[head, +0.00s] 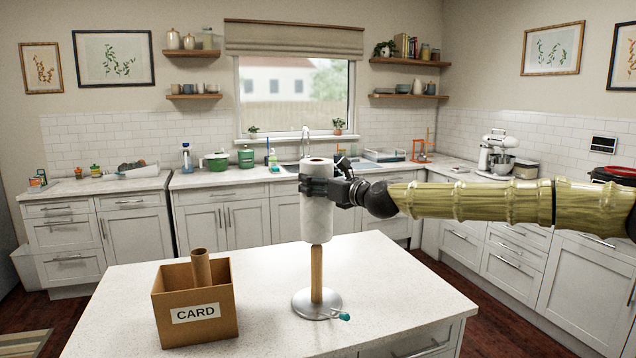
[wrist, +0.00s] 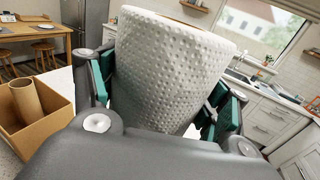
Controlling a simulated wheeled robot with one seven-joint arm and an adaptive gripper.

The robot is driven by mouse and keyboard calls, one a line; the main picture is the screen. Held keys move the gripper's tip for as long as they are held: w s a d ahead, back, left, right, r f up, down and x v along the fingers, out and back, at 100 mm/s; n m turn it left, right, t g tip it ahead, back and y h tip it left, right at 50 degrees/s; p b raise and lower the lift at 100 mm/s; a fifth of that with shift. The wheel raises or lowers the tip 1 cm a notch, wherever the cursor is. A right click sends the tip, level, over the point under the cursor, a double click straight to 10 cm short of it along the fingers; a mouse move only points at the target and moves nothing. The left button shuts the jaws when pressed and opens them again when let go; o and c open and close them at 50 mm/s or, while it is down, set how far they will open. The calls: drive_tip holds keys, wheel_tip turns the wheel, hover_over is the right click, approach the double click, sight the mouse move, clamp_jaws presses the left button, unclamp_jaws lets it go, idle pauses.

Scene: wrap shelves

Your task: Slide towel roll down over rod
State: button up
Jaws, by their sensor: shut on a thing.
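The white towel roll (head: 317,215) stands upright above the wooden rod (head: 317,272) in the head view. Its lower end covers the rod's upper part or sits just in front of it; I cannot tell how far the rod reaches inside. The lower rod and round metal base (head: 302,304) show on the island below it. My gripper (head: 322,188) is shut on the roll near its top, from the right. In the wrist view the roll (wrist: 168,75) fills the space between the fingers.
A cardboard box marked CARD (head: 195,335) stands left of the rod, with a brown tube (head: 201,268) upright in it. A small teal-tipped item (head: 343,316) lies beside the base. The island top (head: 420,290) is clear to the right.

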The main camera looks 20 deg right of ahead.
drive_tip(key=shift+f+b, duration=4.6)
drive_tip(key=shift+b, duration=0.3)
idle(0.4)
drive_tip(key=o, duration=1.5)
drive_tip(key=shift+c, duration=0.2)
drive_tip(key=shift+s, duration=0.1)
drive_tip(key=v, duration=1.2)
